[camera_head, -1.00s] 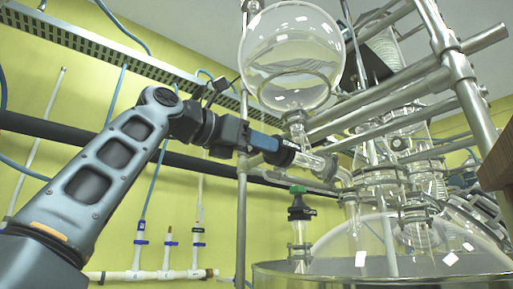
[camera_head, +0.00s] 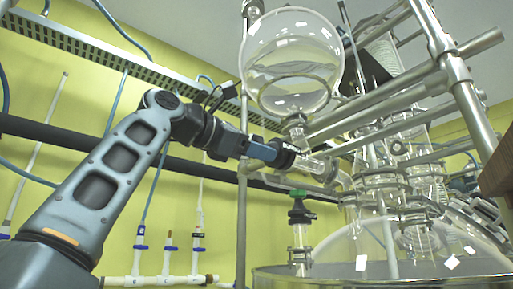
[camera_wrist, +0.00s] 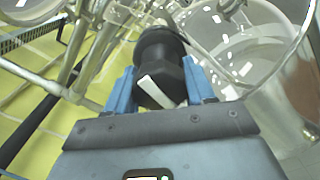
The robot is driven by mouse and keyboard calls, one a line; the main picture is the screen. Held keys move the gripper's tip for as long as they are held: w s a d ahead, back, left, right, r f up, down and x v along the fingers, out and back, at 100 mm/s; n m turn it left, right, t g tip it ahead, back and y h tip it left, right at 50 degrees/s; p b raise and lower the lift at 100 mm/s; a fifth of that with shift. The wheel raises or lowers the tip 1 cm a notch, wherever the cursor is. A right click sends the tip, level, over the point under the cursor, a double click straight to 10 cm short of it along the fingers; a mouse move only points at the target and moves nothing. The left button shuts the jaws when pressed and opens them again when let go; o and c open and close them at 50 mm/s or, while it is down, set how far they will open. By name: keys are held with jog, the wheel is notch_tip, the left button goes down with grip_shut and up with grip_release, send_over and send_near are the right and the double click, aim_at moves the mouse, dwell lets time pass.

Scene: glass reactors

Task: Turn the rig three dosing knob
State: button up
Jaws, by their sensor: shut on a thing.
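The dosing knob (camera_head: 287,156) is a black knob at the left end of a short horizontal glass tube, below the round glass vessel. My gripper (camera_head: 272,151) reaches it from the left, with its blue fingers at the knob. In the wrist view, the black knob (camera_wrist: 160,62) with a white bar on its face sits between the two blue fingers (camera_wrist: 160,88). My gripper is shut on it. The fingers hide part of the knob's sides.
A round glass vessel (camera_head: 292,62) hangs just above my gripper. A vertical metal post (camera_head: 242,210) stands close by the wrist. A green-capped valve (camera_head: 300,195) is below. Metal bars (camera_head: 375,125) and glassware fill the right. The yellow wall is behind.

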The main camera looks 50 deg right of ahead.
jog(key=o, duration=1)
jog(key=shift+b+v, duration=0.55)
jog(key=shift+v, duration=3.35)
